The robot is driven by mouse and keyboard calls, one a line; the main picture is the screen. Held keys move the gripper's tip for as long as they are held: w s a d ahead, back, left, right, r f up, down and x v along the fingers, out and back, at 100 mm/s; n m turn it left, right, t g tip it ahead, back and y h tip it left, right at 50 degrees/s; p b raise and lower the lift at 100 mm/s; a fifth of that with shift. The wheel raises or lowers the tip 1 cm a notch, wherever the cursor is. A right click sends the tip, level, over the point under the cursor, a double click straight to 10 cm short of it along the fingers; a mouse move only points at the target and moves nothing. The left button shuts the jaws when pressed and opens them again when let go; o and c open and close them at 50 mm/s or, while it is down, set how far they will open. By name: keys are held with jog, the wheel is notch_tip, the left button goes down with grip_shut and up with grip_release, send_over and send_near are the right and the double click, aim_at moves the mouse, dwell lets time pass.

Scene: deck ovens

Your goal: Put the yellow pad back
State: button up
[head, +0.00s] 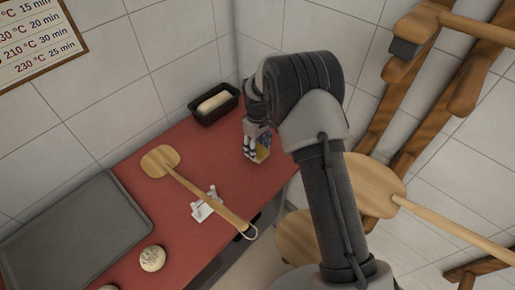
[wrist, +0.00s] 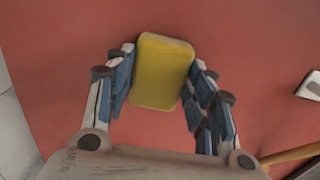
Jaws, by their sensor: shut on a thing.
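The yellow pad (wrist: 162,72) is a rounded block, seen between the fingers of my gripper (wrist: 160,80) in the wrist view. The blue-lined fingers are shut on its two sides. In the head view my gripper (head: 256,146) points down over the right back part of the red counter (head: 222,150). A small part of the pad (head: 263,154) shows there beside the fingers; the rest is hidden by them. I cannot tell whether the pad touches the counter or is held just above it.
A dark loaf tin (head: 214,116) with pale dough stands at the back corner. A wooden peel (head: 190,186) lies across a white holder (head: 206,208). A dark baking tray (head: 78,238) and a round loaf (head: 152,259) are at left.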

jog(key=o, duration=1)
notch_tip(320, 180, up, 12)
jog(key=p, duration=0.3)
jog(key=shift+r, duration=0.1)
notch_tip(320, 180, up, 12)
jog(key=m+t, duration=0.1)
jog(key=m, duration=0.1)
send_over(258, 149)
jog(key=s+d, duration=0.4)
jog(key=s, duration=0.1)
jog(key=s+d+r+m+t, duration=0.2)
jog(key=s+d+r, duration=0.1)
jog(key=s+r, duration=0.6)
jog(key=s+d+m, duration=0.1)
jog(key=s, duration=0.6)
jog(key=s+d+m+t, duration=0.1)
jog(key=s+d+m, duration=0.1)
jog(key=s, duration=0.4)
jog(key=s+d+m, duration=0.1)
jog(key=s+m, duration=0.1)
jog(key=s, duration=0.5)
jog(key=shift+s+d+t, duration=0.25)
jog(key=shift+s+t, duration=0.05)
jog(key=shift+t, duration=0.1)
